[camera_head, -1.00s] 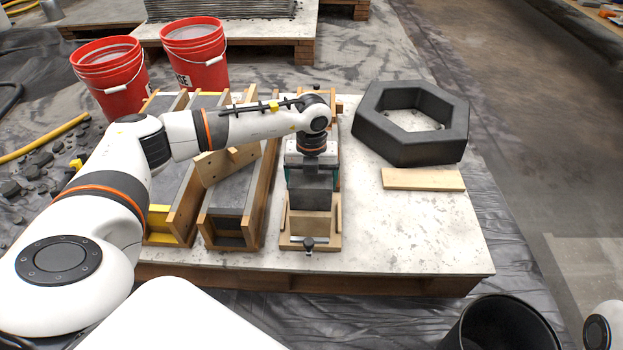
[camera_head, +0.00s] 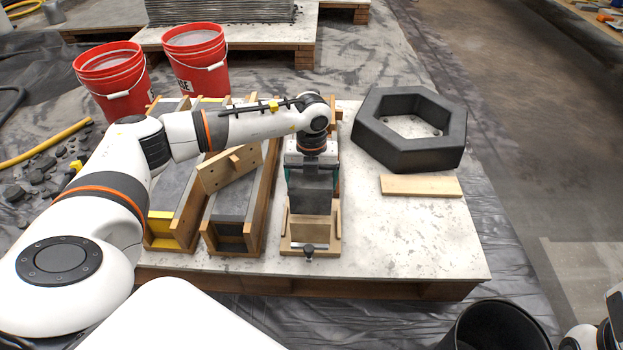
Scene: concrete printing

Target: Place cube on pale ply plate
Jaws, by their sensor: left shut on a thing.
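My left gripper (camera_head: 311,176) points down over the wooden mould (camera_head: 312,240) and is shut on a dark grey concrete cube (camera_head: 311,200). The cube is in the upper part of the mould or just above it; the gripper and the mould's sides partly hide it. I cannot tell whether it is clear of the mould. The pale ply plate (camera_head: 421,186) lies flat and bare on the white tabletop, to the right of the mould. My right gripper is not in view; only part of my right arm shows at the lower right corner.
A black hexagonal ring (camera_head: 410,155) lies just behind the plate. Two filled long moulds (camera_head: 235,200) stand left, with a loose wooden piece (camera_head: 229,168) across them. Red buckets (camera_head: 112,80) stand behind. A black bin (camera_head: 495,328) is front right. The tabletop (camera_head: 400,240) before the plate is clear.

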